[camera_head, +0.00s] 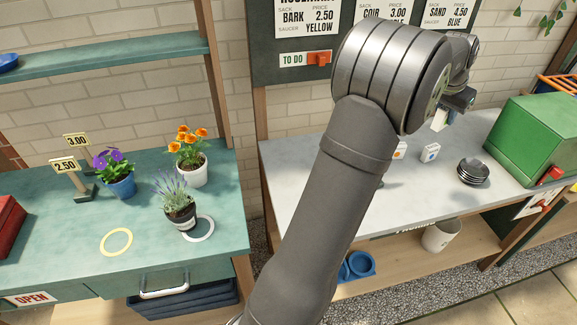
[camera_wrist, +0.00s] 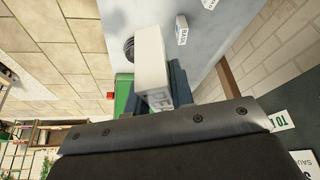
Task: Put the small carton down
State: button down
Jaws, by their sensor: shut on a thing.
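My gripper (camera_head: 455,104) is above the grey counter (camera_head: 300,160) on the right side of the head view. It is shut on a small white carton (camera_head: 439,120), which is partly hidden by my arm. In the wrist view the carton (camera_wrist: 151,55) sits between the fingers of my gripper (camera_wrist: 160,88). Dark lettering shows at its near end, too cut off to read. The carton is held in the air, apart from the counter.
Two other small cartons stand on the counter, one with a blue mark (camera_head: 430,153) and one with an orange mark (camera_head: 399,150). A stack of dark saucers (camera_head: 473,171) and a green bin (camera_head: 540,135) are to the right. Potted flowers stand on the teal table (camera_head: 60,235).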

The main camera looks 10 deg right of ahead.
jog(key=w+a+r+n+t+y, duration=0.1)
jog(key=w+a+r+n, duration=0.3)
jog(key=w+a+r, duration=0.8)
jog(key=w+a+r+n+t+y, duration=0.1)
jog(key=w+a+r+n, duration=0.35)
jog(key=a+r, duration=1.4)
jog(key=w+a+r+n+y, duration=0.15)
jog(key=a+r, duration=0.25)
jog(key=a, duration=0.7)
jog(key=n+y, duration=0.2)
jog(key=n, duration=0.6)
send_over(65, 206)
jog(key=s, duration=0.1)
notch_tip(65, 206, down, 43)
jog(key=f, duration=0.7)
jog(key=shift+s+d, duration=0.25)
jog(key=shift+d, duration=0.1)
jog(key=shift+f, duration=2.05)
